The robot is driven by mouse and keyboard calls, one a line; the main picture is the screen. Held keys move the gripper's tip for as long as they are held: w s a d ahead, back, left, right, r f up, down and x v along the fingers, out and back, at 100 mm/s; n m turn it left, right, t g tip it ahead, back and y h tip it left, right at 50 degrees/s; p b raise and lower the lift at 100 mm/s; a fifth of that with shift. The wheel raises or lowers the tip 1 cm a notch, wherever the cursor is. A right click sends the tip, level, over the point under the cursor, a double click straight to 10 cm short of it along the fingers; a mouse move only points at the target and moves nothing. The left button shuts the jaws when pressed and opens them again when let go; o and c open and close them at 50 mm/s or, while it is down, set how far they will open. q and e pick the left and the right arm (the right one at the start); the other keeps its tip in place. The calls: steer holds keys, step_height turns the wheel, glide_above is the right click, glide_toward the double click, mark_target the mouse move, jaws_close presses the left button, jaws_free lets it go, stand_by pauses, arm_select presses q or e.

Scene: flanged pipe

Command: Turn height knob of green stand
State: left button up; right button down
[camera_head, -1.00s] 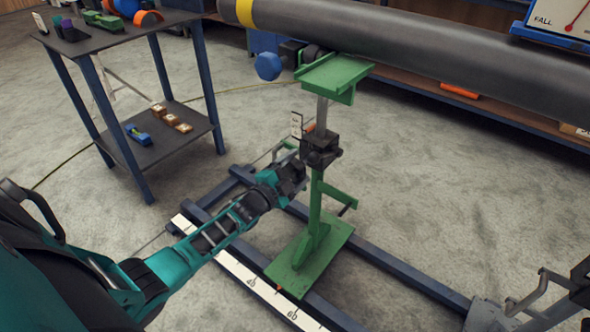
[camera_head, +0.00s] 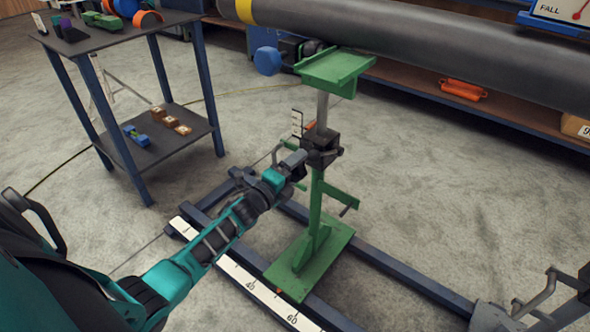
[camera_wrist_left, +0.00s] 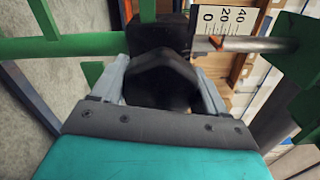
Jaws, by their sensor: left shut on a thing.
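The green stand (camera_head: 317,210) stands upright on the dark blue floor rails, its green top cradle (camera_head: 335,70) just under the grey pipe. A black block (camera_head: 320,150) sits on its post below the bare steel column, with a small scale plate beside it. My left gripper (camera_head: 300,158) reaches in from the left to this block. In the left wrist view, my left gripper (camera_wrist_left: 168,85) is shut on the black height knob (camera_wrist_left: 165,80), with one pale finger on each side of it. A white scale (camera_wrist_left: 222,18) with an orange pointer shows behind the knob. My right gripper is not in view.
The grey pipe (camera_head: 420,45) with a yellow band runs across the top. A dark table (camera_head: 110,42) with coloured parts stands at the back left. Blue rails (camera_head: 390,255) and a white ruler strip (camera_head: 240,278) lie on the floor.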

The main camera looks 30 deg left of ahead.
arm_select(q)
steer(key=shift+d, duration=0.1)
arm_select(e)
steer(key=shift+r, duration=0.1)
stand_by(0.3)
arm_select(q)
steer(key=o, duration=1)
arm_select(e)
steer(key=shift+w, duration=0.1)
arm_select(q)
steer(key=shift+o, duration=0.2)
steer(key=s+a+p, duration=0.1)
steer(key=s+p, duration=0.2)
steer(key=s, duration=1)
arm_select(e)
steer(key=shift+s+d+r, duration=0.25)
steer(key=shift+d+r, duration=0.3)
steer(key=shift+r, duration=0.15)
